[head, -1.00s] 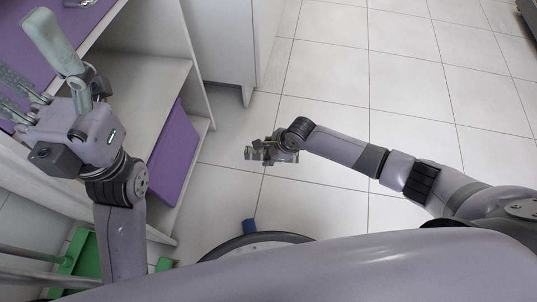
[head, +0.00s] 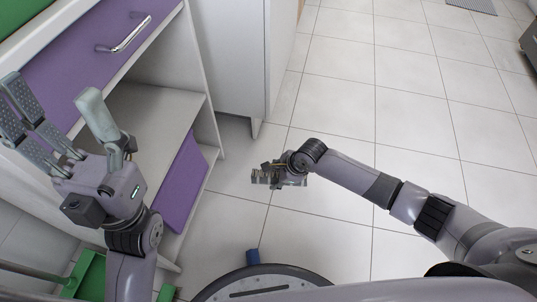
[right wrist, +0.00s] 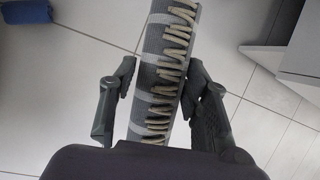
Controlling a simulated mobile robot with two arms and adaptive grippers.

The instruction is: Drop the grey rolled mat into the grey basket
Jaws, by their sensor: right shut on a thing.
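The grey rolled mat (right wrist: 160,65), striped with a pale fringe, stands out between the two dark fingers of my right gripper (right wrist: 160,85) in the right wrist view. The gripper is shut on it. In the head view my right gripper (head: 280,175) is small, above the floor, with the mat's fringed end (head: 263,177) at its left. My left gripper (head: 60,112) is open and empty at the left, in front of the cabinet. No grey basket can be made out in either view.
A white cabinet with a purple drawer (head: 85,65), an open shelf (head: 150,115) and a purple panel (head: 183,185) stands at the left. A green thing (head: 88,275) is at lower left. A blue roll (right wrist: 25,12) lies on the floor. The tiled floor (head: 400,130) at right is clear.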

